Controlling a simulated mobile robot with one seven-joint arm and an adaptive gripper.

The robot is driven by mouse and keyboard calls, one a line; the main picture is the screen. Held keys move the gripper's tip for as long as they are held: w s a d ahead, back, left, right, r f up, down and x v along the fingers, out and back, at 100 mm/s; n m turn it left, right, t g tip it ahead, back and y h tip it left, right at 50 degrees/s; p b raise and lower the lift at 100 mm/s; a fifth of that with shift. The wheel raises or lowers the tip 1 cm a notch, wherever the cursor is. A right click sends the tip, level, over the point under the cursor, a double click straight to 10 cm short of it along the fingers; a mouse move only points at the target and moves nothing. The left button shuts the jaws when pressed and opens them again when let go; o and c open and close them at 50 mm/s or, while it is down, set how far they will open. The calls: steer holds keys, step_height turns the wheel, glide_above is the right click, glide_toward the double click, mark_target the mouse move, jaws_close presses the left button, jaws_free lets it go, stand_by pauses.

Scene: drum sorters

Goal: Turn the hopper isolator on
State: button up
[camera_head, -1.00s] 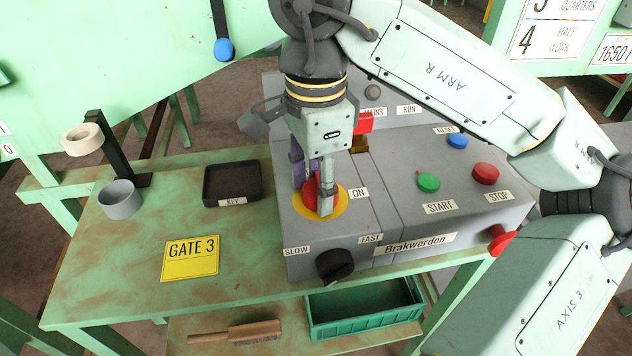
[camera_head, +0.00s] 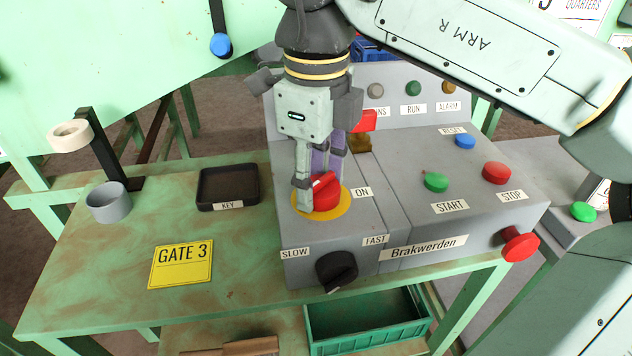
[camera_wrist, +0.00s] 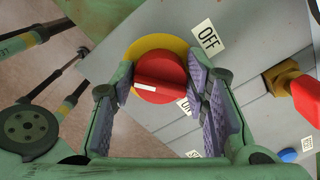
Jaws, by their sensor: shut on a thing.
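The hopper isolator is a red rotary knob (camera_head: 326,193) on a yellow disc (camera_head: 341,208), on top of the grey control box. My gripper (camera_head: 321,181) points down with its fingers either side of the knob, shut on it. In the wrist view the knob (camera_wrist: 160,78) sits between the padded fingers (camera_wrist: 155,88), with a white mark across its face. The OFF label (camera_wrist: 207,38) is clear there. In the head view the ON label (camera_head: 361,192) is right of the disc; OFF is hidden.
A black speed knob (camera_head: 336,270) is on the box's front. Green START (camera_head: 436,182) and red STOP (camera_head: 497,172) buttons are to the right. A red handle (camera_head: 364,121) stands close behind my gripper. A black key tray (camera_head: 204,207) and grey cup (camera_head: 109,203) are left.

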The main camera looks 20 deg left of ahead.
steer(key=m, duration=0.3)
steer(key=m+b, duration=0.1)
steer(key=m, duration=0.2)
steer(key=shift+w+m, duration=0.2)
steer(key=shift+m, duration=0.1)
stand_by(0.5)
steer(key=o, duration=1.1)
steer(key=shift+o, duration=0.2)
step_height(320, 180, up, 7)
steer(key=shift+f, duration=0.15)
steer(key=shift+r, duration=0.45)
